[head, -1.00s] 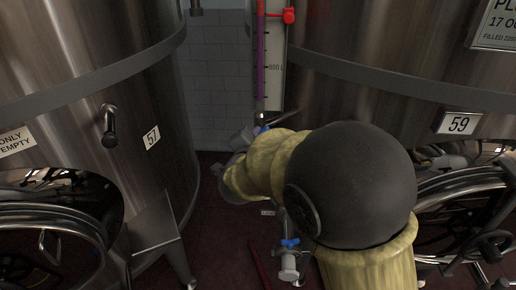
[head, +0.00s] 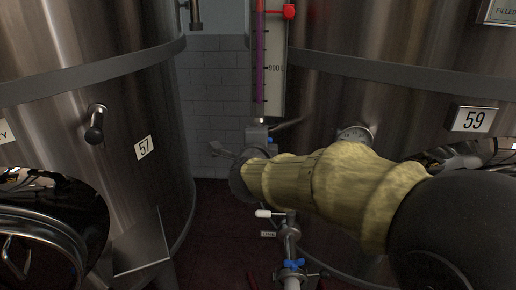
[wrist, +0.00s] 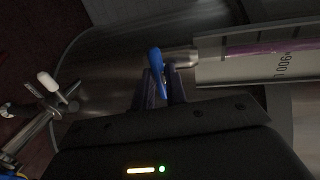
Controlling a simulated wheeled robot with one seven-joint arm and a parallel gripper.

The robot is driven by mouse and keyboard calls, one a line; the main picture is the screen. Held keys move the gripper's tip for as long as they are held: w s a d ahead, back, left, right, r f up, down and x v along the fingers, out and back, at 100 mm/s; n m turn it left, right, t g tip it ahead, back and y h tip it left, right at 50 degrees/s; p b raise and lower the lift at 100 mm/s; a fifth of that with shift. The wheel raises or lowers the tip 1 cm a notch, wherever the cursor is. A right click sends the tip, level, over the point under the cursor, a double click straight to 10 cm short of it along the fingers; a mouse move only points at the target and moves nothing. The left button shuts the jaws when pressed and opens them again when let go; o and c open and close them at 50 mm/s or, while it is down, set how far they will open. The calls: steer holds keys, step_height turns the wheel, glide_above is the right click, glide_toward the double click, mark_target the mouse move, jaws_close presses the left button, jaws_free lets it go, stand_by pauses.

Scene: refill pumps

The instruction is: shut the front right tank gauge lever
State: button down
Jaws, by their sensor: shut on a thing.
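In the wrist view, the gauge strip (wrist: 250,57) runs to the right from a metal fitting (wrist: 184,57). The blue lever (wrist: 156,60) at that fitting lies crosswise to the gauge. My gripper (wrist: 161,76) is shut on the lever, with a finger on each side. In the head view the gripper is at the gauge's foot, and my wrist and arm hide much of it.
A lower pipe valve with a white handle (head: 264,214) and another with a blue handle (head: 293,264) stand below my arm. Tank 57 (head: 150,90) is at left, with a handle (head: 96,124) and a sloping metal chute (head: 142,243).

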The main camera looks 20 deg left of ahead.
stand_by(0.4)
steer(key=c, duration=1.4)
jaws_free()
steer(key=shift+c, duration=0.2)
steer(key=p+v, duration=0.1)
steer(key=v, duration=1.6)
steer(key=shift+s, duration=0.2)
steer(key=shift+w+d, duration=0.1)
